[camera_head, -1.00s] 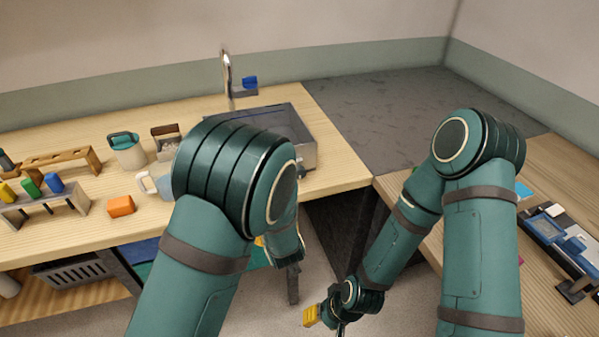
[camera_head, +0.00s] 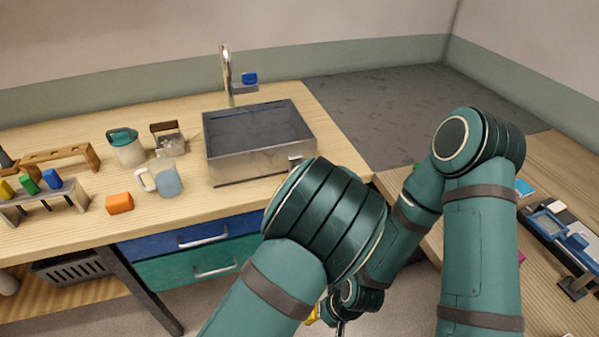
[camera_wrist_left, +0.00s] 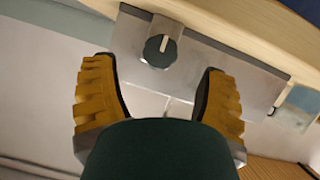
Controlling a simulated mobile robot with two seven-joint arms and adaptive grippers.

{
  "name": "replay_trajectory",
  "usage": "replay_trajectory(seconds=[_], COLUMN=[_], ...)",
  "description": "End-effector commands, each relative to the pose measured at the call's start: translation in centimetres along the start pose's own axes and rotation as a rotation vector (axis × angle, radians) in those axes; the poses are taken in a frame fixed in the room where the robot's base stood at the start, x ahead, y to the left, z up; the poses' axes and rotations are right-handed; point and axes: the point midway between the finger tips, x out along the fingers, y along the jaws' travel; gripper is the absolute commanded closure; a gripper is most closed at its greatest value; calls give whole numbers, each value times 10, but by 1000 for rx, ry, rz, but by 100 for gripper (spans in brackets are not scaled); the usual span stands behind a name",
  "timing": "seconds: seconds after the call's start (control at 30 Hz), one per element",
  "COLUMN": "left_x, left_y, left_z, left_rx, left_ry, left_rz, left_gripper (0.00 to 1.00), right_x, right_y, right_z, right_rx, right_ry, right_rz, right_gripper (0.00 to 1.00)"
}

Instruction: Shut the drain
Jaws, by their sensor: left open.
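The metal sink (camera_head: 235,163) stands on the wooden bench in the head view. A small dark fitting (camera_head: 295,159) is on the right of its front face. The left wrist view shows a dark round knob (camera_wrist_left: 160,51) with a pale pointer mark on a grey metal plate (camera_wrist_left: 215,68). My left gripper (camera_wrist_left: 157,72) is open and empty, its yellow fingers to either side of the knob's line, apart from it. In the head view my own arm hides this gripper. My right gripper (camera_head: 313,314) is low, mostly hidden behind my left arm. The drain itself is not visible.
A blue-grey mug (camera_head: 167,180), an orange block (camera_head: 119,204) and a green-lidded jug (camera_head: 127,150) stand left. Below are blue (camera_head: 150,246) and green (camera_head: 165,273) drawers.

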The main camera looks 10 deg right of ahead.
Motion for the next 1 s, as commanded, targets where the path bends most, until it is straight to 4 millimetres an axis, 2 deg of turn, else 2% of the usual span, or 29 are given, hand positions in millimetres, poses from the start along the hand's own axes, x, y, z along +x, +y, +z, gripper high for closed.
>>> replay_trajectory(seconds=[0.1,0.3,0.73,0.93,1.0], left_x=[23,46,53,53,53], left_y=[-1,0,0,0,0], left_z=[1,0,0,0,0], left_rx=[1,-1,1,0,0], left_ry=[1,0,-1,-1,-1], left_rz=[-2,-1,0,0,0], left_gripper=[27,27,26,95,95], right_x=[4,7,8,8,8], right_y=[2,3,3,3,3], right_z=[0,-1,-1,-1,-1], right_rx=[0,0,-1,-1,-1], right_ry=[2,4,5,5,5], right_rz=[0,0,0,0,0], right_gripper=[53,53,53,53,53])
